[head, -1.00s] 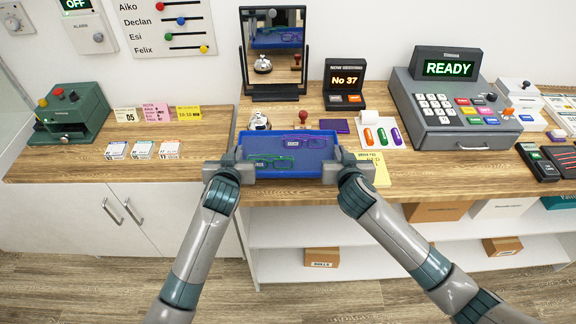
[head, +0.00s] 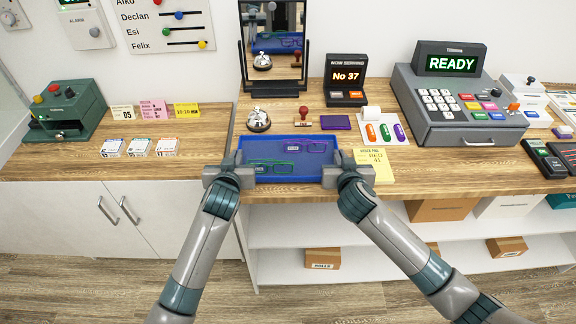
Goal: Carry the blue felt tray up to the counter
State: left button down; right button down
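The blue felt tray (head: 330,139) is in the middle of the head view, at the counter's front edge. It looks about level. Two pairs of glasses lie in it: a purple pair (head: 312,146) at the back and a green pair (head: 270,168) nearer the front left. My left gripper (head: 245,176) is shut on the tray's left end. My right gripper (head: 330,176) is shut on its right end. The counter (head: 210,140) is wooden. I cannot tell whether the tray's underside touches it.
Behind the tray stand a bell (head: 258,120), a red-handled stamp (head: 303,116), a purple pad (head: 336,122) and a mirror (head: 274,50). A yellow note (head: 377,162) lies right of the tray, beside my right gripper. A till (head: 455,100) stands further right.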

pick_arm(q)
jog(key=shift+f+b, duration=0.4)
jog(key=shift+f, duration=0.15)
pick_arm(e)
jog(key=shift+f, duration=0.55)
pick_arm(q)
jog(key=c, duration=2)
grip_release()
pick_arm(e)
jog(key=c, duration=2)
grip_release()
pick_arm(q)
jog(key=shift+r, duration=0.1)
pick_arm(e)
jog(key=shift+r, duration=0.1)
pick_arm(q)
jog(key=shift+s, duration=0.1)
jog(key=v, duration=1.2)
pick_arm(e)
jog(key=shift+s, duration=0.2)
jog(key=v, duration=1.1)
jog(key=shift+s+r, duration=0.2)
jog(key=shift+s, duration=0.05)
